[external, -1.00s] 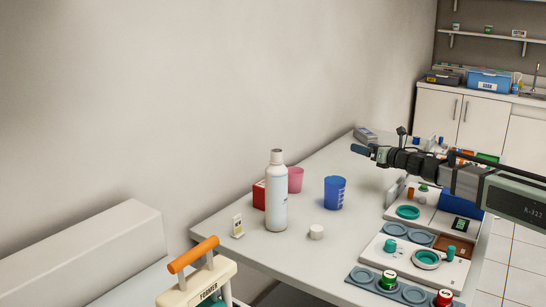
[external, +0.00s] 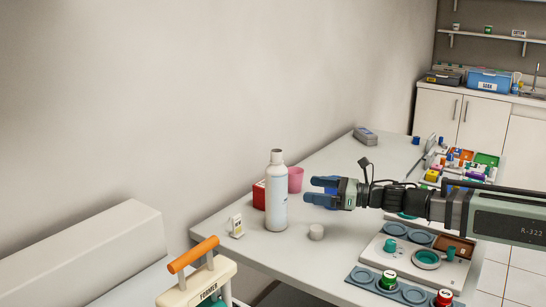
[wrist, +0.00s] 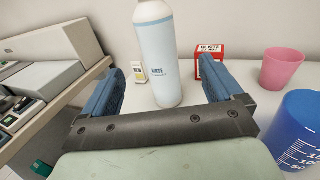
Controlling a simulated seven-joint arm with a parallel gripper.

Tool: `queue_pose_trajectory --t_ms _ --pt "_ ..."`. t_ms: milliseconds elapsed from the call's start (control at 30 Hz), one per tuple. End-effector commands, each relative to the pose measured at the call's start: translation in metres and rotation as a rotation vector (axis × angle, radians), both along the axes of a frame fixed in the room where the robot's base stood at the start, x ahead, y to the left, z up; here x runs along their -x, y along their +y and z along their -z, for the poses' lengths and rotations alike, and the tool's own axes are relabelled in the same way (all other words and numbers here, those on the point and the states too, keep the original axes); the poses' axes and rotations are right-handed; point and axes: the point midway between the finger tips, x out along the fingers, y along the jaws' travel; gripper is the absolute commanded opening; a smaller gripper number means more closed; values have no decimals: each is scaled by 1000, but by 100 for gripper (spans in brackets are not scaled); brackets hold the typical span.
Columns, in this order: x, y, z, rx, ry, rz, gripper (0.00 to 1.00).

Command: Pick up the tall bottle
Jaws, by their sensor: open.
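The tall bottle (external: 276,200) is white with a pale label and a grey cap, and stands upright near the left end of the table. In the wrist view the bottle (wrist: 158,60) stands ahead, between the directions of the two fingers, with its top cut off by the frame. My gripper (external: 318,191) is open and empty, to the right of the bottle with its fingers pointing toward it. In the wrist view the gripper's blue fingers (wrist: 163,85) are spread wide. A gap shows between fingertips and bottle in the external view.
A red box (external: 258,196) and a pink cup (external: 295,179) stand close behind the bottle. A blue measuring cup (wrist: 300,130) is close to my gripper's right side.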

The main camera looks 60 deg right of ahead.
Motion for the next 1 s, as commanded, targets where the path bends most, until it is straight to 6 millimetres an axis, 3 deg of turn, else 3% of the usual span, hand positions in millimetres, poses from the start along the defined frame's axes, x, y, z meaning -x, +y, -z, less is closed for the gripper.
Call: queue_pose_trajectory --t_ms 433,767,1000 --pt "-67 22 1 -1 0 1 93" --pt "-84 29 2 -2 1 2 93" --pt "-112 43 8 -2 1 1 93"
